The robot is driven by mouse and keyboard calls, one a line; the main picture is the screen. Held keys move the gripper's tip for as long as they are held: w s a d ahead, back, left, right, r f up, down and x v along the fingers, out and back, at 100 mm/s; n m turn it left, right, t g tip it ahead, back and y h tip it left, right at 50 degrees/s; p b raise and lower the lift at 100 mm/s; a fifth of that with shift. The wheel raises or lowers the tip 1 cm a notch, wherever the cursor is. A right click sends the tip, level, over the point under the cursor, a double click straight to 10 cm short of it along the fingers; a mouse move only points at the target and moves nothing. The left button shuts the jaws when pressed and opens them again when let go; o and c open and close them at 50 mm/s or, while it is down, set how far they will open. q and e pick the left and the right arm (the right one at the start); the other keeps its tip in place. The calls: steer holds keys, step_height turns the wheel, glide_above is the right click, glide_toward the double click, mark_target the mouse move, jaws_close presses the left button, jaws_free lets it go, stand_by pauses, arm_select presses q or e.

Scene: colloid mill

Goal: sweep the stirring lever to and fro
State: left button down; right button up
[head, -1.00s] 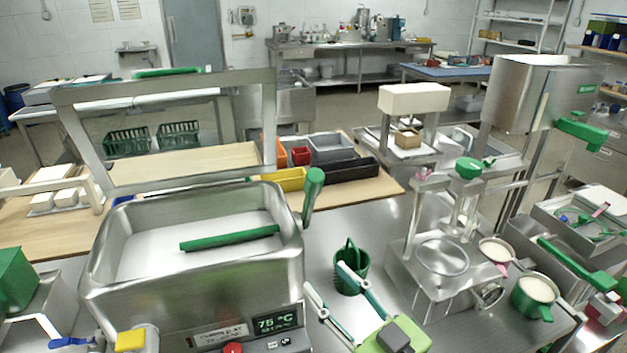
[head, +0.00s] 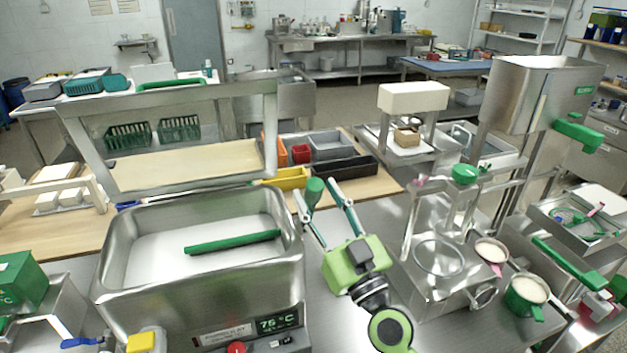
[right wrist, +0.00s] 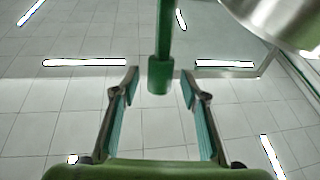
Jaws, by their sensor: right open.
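The stirring lever has a green grip (head: 315,186) that stands up at the right rim of the steel vat (head: 118,262). A green bar (head: 232,242) lies across the white inside of the vat. My right gripper (head: 317,189) is open, with its two fingers pointing away from me and the green grip between the fingertips. In the right wrist view the green grip (right wrist: 160,76) hangs between the spread fingers, with a gap on both sides. Whether it is fully within the jaws in depth is hard to tell. My left gripper is not in view.
A steel frame stand with a glass vessel (head: 438,255) stands close to the right of my right arm. A raised steel-framed lid (head: 270,130) stands behind the vat.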

steer(key=shift+x, duration=1.25)
